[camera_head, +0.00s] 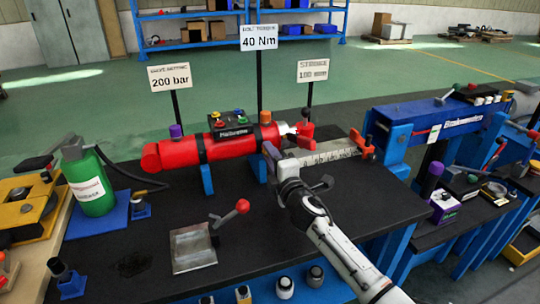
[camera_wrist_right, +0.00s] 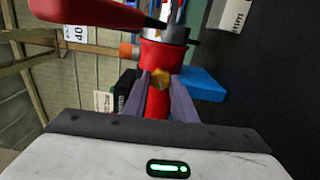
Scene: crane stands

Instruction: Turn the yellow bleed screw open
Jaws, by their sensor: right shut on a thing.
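The yellow bleed screw (camera_wrist_right: 160,79) shows in the right wrist view as a small hexagonal head on the red cylinder (camera_wrist_right: 159,104). My right gripper (camera_wrist_right: 162,84) has one finger on each side of the screw and is shut on it. In the head view the red cylinder (camera_head: 228,145) lies across blue supports on the dark bench. My right gripper (camera_head: 290,170) is at its right end, and the screw is hidden there. My left gripper is not in view.
A red handle (camera_wrist_right: 85,12) crosses close in the right wrist view. A scale bar (camera_head: 325,152) lies right of the cylinder. A red-knobbed lever (camera_head: 229,213) stands in front. A green bottle (camera_head: 90,182) stands at left. Signs (camera_head: 259,37) rise behind the cylinder.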

